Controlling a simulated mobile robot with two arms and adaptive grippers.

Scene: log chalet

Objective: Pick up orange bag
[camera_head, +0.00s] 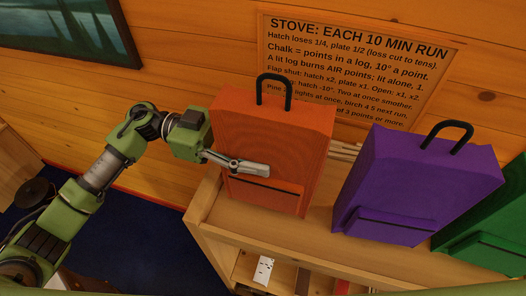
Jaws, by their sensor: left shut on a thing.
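The orange bag (285,142) stands upright on the wooden shelf top, with a black handle loop on top and a front pocket with a dark line across it. My left gripper (255,170) is at the bag's left side, with one finger lying across the bag's front just above the pocket. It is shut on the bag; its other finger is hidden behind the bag. The bag's base appears at the level of the shelf top, and I cannot tell whether it touches it. My right gripper is not in view.
A purple bag (415,185) stands to the right on the wooden shelf (330,243), with a green bag (490,235) beyond it. A sign (360,55) hangs on the plank wall behind. Items lie in the compartments below. Blue carpet (150,235) covers the floor at left.

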